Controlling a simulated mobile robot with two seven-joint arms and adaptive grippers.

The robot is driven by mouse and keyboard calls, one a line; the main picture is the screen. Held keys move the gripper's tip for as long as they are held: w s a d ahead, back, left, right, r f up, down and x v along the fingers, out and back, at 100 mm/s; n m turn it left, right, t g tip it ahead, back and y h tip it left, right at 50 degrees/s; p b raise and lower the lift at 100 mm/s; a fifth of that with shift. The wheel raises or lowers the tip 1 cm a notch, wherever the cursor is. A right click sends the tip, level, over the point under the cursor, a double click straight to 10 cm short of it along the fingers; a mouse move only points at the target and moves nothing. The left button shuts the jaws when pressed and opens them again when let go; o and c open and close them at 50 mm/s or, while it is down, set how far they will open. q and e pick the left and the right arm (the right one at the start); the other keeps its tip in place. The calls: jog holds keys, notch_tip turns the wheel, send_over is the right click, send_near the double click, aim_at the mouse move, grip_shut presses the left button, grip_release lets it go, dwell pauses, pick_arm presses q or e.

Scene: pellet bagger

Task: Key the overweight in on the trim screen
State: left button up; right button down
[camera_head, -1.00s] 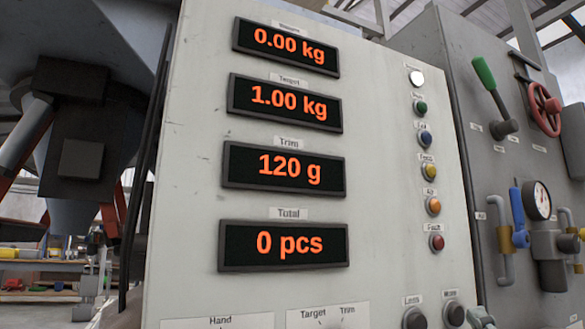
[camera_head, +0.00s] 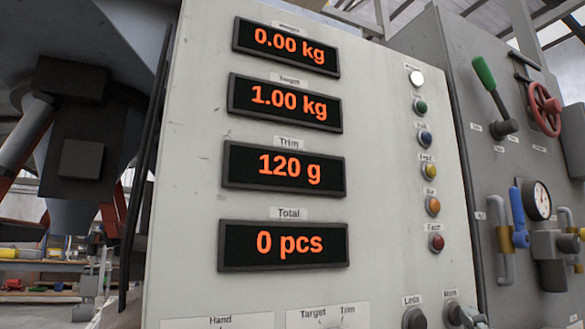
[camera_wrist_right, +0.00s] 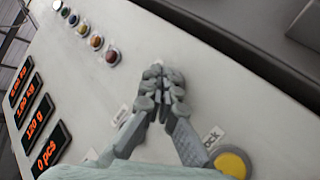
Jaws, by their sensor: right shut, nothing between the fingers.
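The trim screen (camera_head: 284,168) on the panel reads 120 g in orange digits. Below it, the Less button (camera_head: 413,317) and the More button (camera_head: 451,311) show at the bottom edge. The tip of my right gripper (camera_head: 474,317) shows at the More button's lower right; I cannot tell whether it touches. In the right wrist view my right gripper (camera_wrist_right: 160,80) is shut and empty over the pale panel, and hides the buttons beneath it. The Target/Trim selector plate (camera_head: 328,314) is cut off, so its setting is unclear. My left gripper is out of view.
Other displays read 0.00 kg (camera_head: 286,47), 1.00 kg (camera_head: 285,101) and 0 pcs (camera_head: 284,245). A column of lamps, including a red one (camera_head: 436,242), runs above the buttons. A yellow button (camera_wrist_right: 233,163) lies near my right gripper. A valve cabinet (camera_head: 470,150) stands right.

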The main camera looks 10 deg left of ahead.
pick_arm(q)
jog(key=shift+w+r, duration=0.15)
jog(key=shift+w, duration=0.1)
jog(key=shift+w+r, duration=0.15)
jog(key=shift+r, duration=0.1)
pick_arm(e)
jog(key=shift+s+d, duration=0.45)
jog(key=shift+s, duration=0.1)
pick_arm(q)
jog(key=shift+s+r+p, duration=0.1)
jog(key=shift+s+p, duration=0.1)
jog(key=shift+p, duration=0.2)
pick_arm(e)
jog(key=s+d, duration=0.3)
jog(key=s, duration=0.1)
jog(key=shift+s+d, duration=0.35)
jog(key=shift+s, duration=0.05)
dwell(1.0)
